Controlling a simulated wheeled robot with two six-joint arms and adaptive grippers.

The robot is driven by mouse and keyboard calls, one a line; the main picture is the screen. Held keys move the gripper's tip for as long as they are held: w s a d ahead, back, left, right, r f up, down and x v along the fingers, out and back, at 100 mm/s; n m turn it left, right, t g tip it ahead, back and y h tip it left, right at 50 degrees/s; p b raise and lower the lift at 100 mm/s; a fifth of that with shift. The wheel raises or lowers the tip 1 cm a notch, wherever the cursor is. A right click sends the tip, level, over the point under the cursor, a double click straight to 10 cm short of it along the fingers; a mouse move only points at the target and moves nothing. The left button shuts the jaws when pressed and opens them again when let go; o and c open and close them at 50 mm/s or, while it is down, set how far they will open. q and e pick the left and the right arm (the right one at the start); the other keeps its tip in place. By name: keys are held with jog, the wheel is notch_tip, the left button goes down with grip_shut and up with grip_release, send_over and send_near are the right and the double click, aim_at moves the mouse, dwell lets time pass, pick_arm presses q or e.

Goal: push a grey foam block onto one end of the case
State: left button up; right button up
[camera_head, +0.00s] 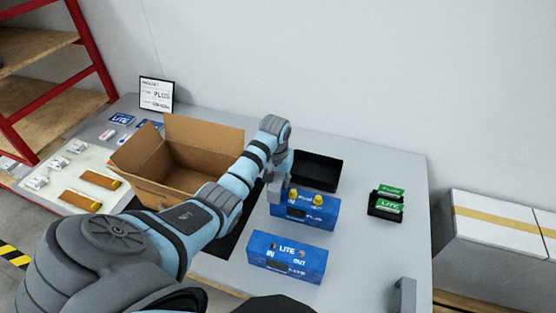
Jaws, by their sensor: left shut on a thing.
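A blue case marked PLUS (318,218) with two yellow knobs on top sits on the grey table. A second blue case marked LITE (287,262) sits in front of it. My left gripper (272,192) is at the left end of the PLUS case, pointing down, and is shut on what looks like a grey foam block. The block is mostly hidden by the gripper, and I cannot tell if it touches the case. Another grey block-like piece (405,296) stands at the table's front right. My right gripper is not in view.
An open cardboard box (190,137) stands left of my left gripper. A black tray (318,172) lies behind the PLUS case. Green-labelled packs in a black holder (386,206) stand at the right. The table between the cases and this holder is clear.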

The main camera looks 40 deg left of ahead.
pick_arm(q)
jog(key=shift+f+b, duration=0.75)
jog(key=shift+f, duration=0.8)
dwell(1.0)
jog(key=o, duration=1)
notch_tip(320, 180, up, 2)
jog(key=shift+r+p, duration=0.25)
jog(key=shift+p, duration=0.8)
jog(key=shift+r, duration=2.25)
